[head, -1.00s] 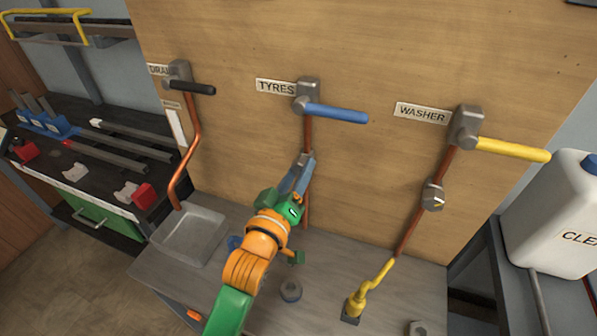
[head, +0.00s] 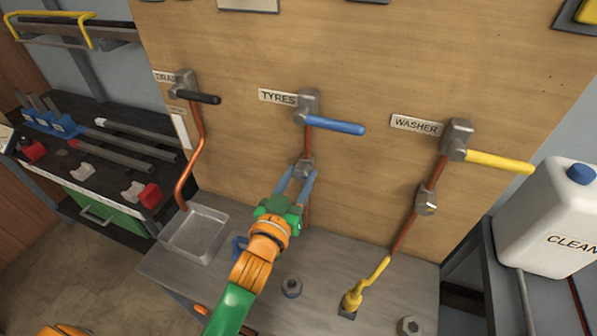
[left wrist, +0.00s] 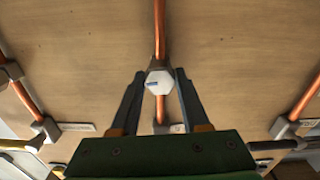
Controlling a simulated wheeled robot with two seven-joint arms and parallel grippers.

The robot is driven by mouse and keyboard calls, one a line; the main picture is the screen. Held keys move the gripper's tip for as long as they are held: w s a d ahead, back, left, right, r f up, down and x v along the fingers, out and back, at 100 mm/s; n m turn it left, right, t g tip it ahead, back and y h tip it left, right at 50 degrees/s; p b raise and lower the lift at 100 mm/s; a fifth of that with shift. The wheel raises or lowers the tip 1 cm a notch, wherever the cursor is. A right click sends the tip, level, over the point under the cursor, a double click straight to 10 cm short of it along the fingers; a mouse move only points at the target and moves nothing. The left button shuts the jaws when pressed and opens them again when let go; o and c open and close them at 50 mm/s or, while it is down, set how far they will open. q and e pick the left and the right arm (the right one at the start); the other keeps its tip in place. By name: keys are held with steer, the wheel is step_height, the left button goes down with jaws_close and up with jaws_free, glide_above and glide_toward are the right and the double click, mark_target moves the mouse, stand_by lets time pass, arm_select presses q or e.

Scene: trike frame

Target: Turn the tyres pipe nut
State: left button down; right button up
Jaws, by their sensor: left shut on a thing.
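The tyres pipe nut (head: 304,165) is a grey metal nut on the copper pipe below the TYRES label (head: 278,97) and blue-handled valve (head: 335,126). My left gripper (head: 303,174) reaches up to it, with one grey-blue finger on each side. In the left wrist view, the pale hexagonal face of the nut (left wrist: 159,84), with a small blue mark, sits between the fingertips of the left gripper (left wrist: 160,80). The gripper is shut on the nut. The lower pipe is partly hidden behind the gripper. My right gripper is not in view.
The drain pipe with its black handle (head: 198,97) is to the left, above a grey tray (head: 197,235). The washer pipe, yellow handle (head: 500,162) and nut (head: 426,202) are to the right.

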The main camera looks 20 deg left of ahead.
arm_select(q)
steer(key=m+p, duration=0.1)
steer(key=m, duration=0.2)
steer(key=shift+r+m, duration=0.15)
steer(key=shift+m, duration=0.15)
steer(key=shift+m+p, duration=0.65)
steer(key=shift+m, duration=1.05)
steer(key=c, duration=0.8)
jaws_free()
steer(key=o, duration=0.4)
steer(key=shift+w, duration=0.2)
steer(key=shift+f, duration=0.2)
